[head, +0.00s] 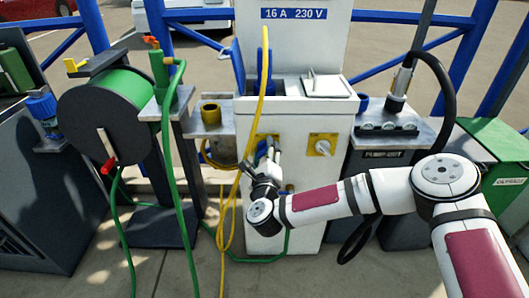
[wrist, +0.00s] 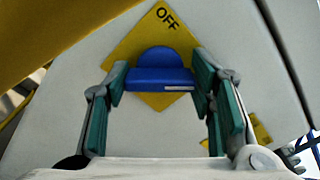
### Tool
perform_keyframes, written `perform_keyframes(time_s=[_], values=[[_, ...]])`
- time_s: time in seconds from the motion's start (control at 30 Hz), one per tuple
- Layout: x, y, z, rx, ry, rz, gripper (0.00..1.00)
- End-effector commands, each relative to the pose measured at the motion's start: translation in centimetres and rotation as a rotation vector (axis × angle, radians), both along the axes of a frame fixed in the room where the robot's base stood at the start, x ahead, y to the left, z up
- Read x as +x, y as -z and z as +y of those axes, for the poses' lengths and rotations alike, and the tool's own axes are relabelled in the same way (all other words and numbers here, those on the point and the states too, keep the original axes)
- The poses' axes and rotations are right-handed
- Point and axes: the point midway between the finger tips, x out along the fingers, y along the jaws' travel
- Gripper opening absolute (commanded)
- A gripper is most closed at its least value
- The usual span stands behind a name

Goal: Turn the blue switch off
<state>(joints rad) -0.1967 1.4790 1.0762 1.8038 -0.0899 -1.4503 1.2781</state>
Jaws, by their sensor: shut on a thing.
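The blue switch (wrist: 158,72) sits on a yellow diamond-shaped plate (wrist: 150,100) on a white panel in the wrist view. Its grip bar lies level in that picture, with a short white mark near its right end. The word OFF is printed near the plate's top corner, above the switch. My gripper (wrist: 160,80) has its green-padded fingers at either end of the bar and is shut on it. In the head view my gripper (head: 269,160) is against the left yellow plate (head: 262,138) on the white pedestal (head: 292,213), and it largely hides the switch.
A yellow cable (head: 264,75) hangs down the pedestal's left side. A green hose (head: 172,150) and hose reel (head: 110,110) stand to the left. A black hose (head: 440,80) is at the right.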

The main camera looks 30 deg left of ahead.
Motion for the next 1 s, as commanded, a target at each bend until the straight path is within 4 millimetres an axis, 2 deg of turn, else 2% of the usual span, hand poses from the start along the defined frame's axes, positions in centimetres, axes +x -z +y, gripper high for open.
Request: perform_keyframes(time_s=[0.37,1.0], values=[[-0.08,-0.14,0.09,-0.169,-0.001,-0.104,0.22],[-0.07,0.04,0.07,-0.683,0.000,-0.420,0.22]])
